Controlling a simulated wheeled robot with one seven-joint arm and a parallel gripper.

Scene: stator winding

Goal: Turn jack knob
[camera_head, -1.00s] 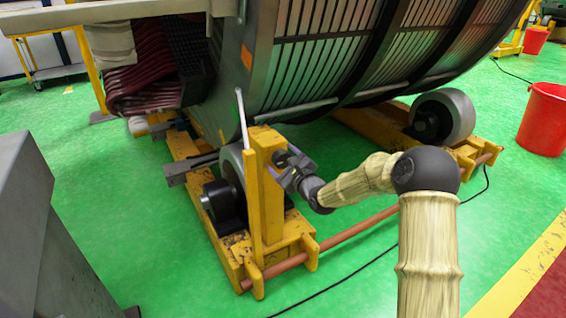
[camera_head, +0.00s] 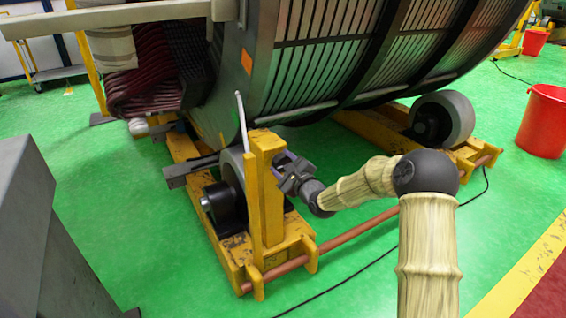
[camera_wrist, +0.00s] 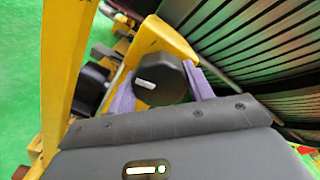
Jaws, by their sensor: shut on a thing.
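The jack knob (camera_wrist: 160,84) is a dark, many-sided knob with a small white label. It sits between the two purple fingers of my gripper (camera_wrist: 158,74) in the wrist view. The fingers are closed on its left and right sides. In the body view my gripper (camera_head: 285,160) is at the right side of the yellow upright post (camera_head: 266,190) of the roller stand. The knob itself is hidden there by the gripper and post.
The large ribbed stator (camera_head: 325,55) hangs close above and behind the gripper. Grey rollers (camera_head: 452,115) stand on the yellow frame. A copper-coloured bar (camera_head: 365,227) runs low in front. A red bucket (camera_head: 543,120) stands at the right.

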